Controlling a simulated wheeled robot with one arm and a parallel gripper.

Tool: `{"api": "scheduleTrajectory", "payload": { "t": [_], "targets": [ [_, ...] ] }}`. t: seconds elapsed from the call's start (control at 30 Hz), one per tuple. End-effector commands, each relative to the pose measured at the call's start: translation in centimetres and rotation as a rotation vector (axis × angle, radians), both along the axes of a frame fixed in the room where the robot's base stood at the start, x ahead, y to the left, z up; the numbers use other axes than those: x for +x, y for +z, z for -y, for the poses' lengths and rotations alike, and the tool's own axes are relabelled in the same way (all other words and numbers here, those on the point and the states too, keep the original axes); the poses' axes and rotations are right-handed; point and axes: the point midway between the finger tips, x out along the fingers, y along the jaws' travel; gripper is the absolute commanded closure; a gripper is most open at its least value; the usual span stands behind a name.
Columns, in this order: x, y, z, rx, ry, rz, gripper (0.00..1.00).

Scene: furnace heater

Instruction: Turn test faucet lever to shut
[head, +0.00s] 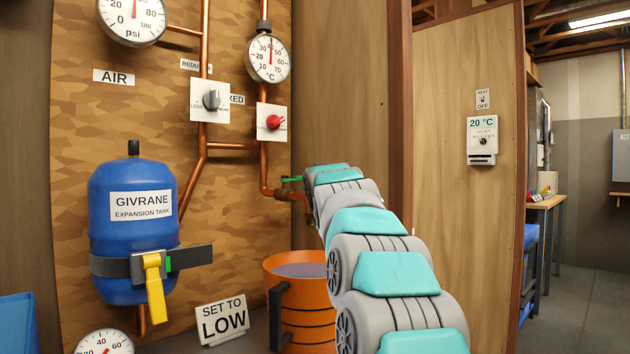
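The test faucet (282,194) is a brass fitting at the lower end of the right copper pipe. A green lever (291,179) shows above it, with only its left end clear; the rest is hidden behind my arm. My arm reaches in from the lower right, and its far end overlaps the faucet in the picture. My gripper is hidden behind the arm, so I cannot tell its state or whether it touches the lever.
An orange bucket (305,319) holding liquid stands below the faucet. A blue expansion tank (132,232) with a yellow lever (153,287) is strapped at left. A red knob (274,122) and a dial (268,58) are above the faucet. A "SET TO LOW" sign (222,319) stands in front.

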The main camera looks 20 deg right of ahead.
Motion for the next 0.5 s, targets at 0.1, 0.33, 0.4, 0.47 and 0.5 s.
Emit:
{"api": "scheduleTrajectory", "payload": {
  "t": [0.1, 0.33, 0.4, 0.47, 0.5],
  "targets": [
    [0.45, 0.00, 0.13, 0.001, 0.000, 0.000, 1.00],
    [0.95, -0.07, 0.23, -0.001, 0.000, -0.001, 1.00],
    [1.02, -0.06, 0.24, -0.001, 0.000, 0.000, 1.00],
    [1.06, -0.05, 0.24, -0.001, 0.000, 0.000, 1.00],
    [1.06, -0.04, 0.24, -0.001, 0.000, 0.000, 1.00]
  ]
}}
